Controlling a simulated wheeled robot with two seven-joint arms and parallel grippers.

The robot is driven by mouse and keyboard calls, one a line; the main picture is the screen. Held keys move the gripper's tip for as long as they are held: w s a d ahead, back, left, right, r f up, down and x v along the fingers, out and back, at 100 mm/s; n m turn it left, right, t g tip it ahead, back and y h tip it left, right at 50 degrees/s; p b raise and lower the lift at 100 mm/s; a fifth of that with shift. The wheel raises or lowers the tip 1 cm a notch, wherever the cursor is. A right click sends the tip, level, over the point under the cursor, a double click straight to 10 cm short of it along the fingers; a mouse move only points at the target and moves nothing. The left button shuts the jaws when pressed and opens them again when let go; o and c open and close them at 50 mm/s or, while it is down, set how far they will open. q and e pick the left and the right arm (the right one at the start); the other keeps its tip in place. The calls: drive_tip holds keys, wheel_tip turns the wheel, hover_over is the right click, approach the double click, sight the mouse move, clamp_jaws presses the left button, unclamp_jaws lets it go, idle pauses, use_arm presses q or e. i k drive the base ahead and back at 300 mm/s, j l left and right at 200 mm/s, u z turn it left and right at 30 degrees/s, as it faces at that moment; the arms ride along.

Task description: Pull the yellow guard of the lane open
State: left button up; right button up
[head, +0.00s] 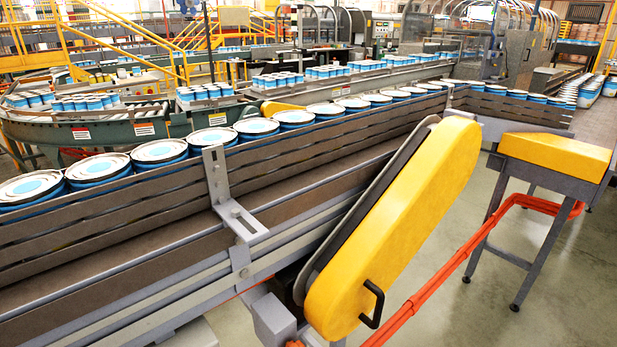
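The yellow guard (400,230) is a long rounded cover, slanted along the near side of the conveyor lane (310,180). Its low end is at the bottom centre of the head view and its high end is near the lane's side rails. A black handle (373,304) sticks out from its low right side. The guard lies against a dark grey backing edge, and no clear gap shows between them. Neither of my grippers is in the head view, and nothing touches the handle.
Cans with blue bands (160,151) line the lane behind metal rails (120,225). A grey bracket (228,200) juts out from the rails. Open floor (560,300) lies at lower right.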

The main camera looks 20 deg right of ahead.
sight(357, 280)
drive_tip(key=k+z, duration=0.15)
drive_tip(key=z, duration=1.15)
